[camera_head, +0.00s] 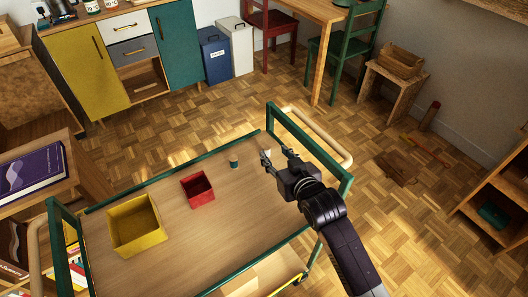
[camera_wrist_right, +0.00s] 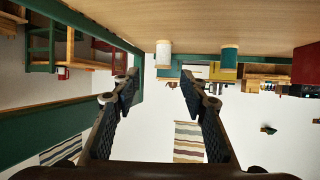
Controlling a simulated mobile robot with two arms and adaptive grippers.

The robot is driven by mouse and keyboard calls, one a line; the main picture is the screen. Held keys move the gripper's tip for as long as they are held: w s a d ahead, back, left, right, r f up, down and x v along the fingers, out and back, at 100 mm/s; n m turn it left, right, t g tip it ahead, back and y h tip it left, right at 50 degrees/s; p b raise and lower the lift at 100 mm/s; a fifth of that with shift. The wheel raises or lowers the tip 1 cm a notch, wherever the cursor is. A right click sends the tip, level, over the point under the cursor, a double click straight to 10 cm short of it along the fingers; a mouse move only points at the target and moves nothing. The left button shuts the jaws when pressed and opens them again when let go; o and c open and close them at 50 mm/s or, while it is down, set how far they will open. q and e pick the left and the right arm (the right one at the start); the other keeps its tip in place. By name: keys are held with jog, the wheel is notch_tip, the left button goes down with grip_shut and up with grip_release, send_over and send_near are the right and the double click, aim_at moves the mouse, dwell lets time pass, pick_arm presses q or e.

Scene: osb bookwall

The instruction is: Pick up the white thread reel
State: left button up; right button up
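The white thread reel (camera_wrist_right: 163,54) stands on the trolley's wooden top (camera_head: 215,228). In the right wrist view, which is upside down, it lies ahead of the fingertips and between them. In the head view the white reel (camera_head: 267,153) is small and partly covered by my fingers. My right gripper (camera_head: 276,157) is open and empty, low over the trolley top; its spread fingers also show in the wrist view (camera_wrist_right: 160,88). A green thread reel (camera_head: 234,163) stands to the left of the white one and shows in the wrist view (camera_wrist_right: 229,58). My left gripper is not in view.
A red box (camera_head: 198,188) and a yellow box (camera_head: 136,226) stand on the trolley top to the left. Green rails (camera_head: 300,143) edge the trolley, with a wooden handle (camera_head: 338,143) at the right end. The top between boxes and reels is clear.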

aim_at(267, 148)
jog(key=shift+x, duration=0.8)
jog(key=shift+a+x, duration=0.1)
jog(key=shift+x, duration=1.25)
jog(key=shift+a+x, duration=0.15)
jog(key=shift+x, duration=1.25)
jog(key=shift+s, duration=0.15)
jog(key=shift+c, duration=0.4)
jog(key=c, duration=0.9)
